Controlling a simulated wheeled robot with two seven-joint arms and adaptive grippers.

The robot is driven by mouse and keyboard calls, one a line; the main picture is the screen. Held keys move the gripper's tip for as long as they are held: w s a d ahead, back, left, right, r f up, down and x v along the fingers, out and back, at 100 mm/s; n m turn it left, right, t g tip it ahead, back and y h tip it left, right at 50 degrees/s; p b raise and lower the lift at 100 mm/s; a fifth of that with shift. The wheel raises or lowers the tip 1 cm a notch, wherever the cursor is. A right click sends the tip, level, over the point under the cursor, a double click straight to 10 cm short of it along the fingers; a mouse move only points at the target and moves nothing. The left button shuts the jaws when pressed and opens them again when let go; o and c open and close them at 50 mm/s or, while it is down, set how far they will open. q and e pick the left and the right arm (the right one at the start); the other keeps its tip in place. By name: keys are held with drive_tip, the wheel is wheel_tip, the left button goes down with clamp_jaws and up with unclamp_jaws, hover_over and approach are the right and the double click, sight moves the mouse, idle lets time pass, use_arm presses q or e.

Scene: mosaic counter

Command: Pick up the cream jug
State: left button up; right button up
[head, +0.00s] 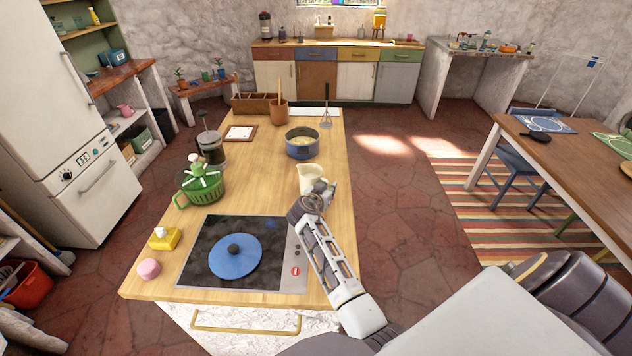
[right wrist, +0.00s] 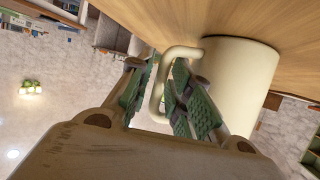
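The cream jug (head: 312,178) is a pale, upright vessel near the right edge of the wooden counter, beyond the cooktop. In the right wrist view, the jug (right wrist: 238,82) shows its smooth round body and looped handle. My right gripper (head: 325,193) is at the jug's near right side. In the right wrist view, the right gripper (right wrist: 166,82) has its green-padded fingers drawn in on either side of the handle, one of them inside the loop. My left gripper is not in view.
A blue-grey pot (head: 302,146) stands just behind the jug. The black cooktop (head: 212,272) with a blue lid (head: 235,257) lies in front. Bare counter (head: 255,185) lies between.

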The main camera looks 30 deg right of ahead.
drive_tip(key=shift+w+d+f, duration=0.15)
drive_tip(key=shift+a+r, duration=0.2)
drive_tip(key=shift+d+f, duration=0.1)
clamp_jaws()
